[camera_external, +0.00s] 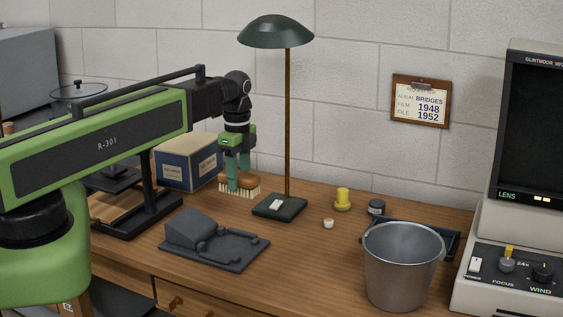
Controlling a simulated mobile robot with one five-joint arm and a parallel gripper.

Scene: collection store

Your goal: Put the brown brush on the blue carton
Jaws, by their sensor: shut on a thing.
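My gripper (239,184) points straight down and is shut on the brown brush (252,179). The brush has a brown back and pale bristles that face down. It is close to the desk top; I cannot tell if the bristles touch it. The blue carton (187,167) has a cream top and a pale label. It stands on the desk to the left of the brush and a little behind it. Part of its left side is hidden behind my arm and a dark stand.
A green desk lamp (287,111) stands just right of my gripper. A dark grey moulded block (213,240) lies in front. A metal bucket (401,267), yellow object (342,198) and small jar (376,207) are to the right. A grey viewer machine (512,250) fills the right edge.

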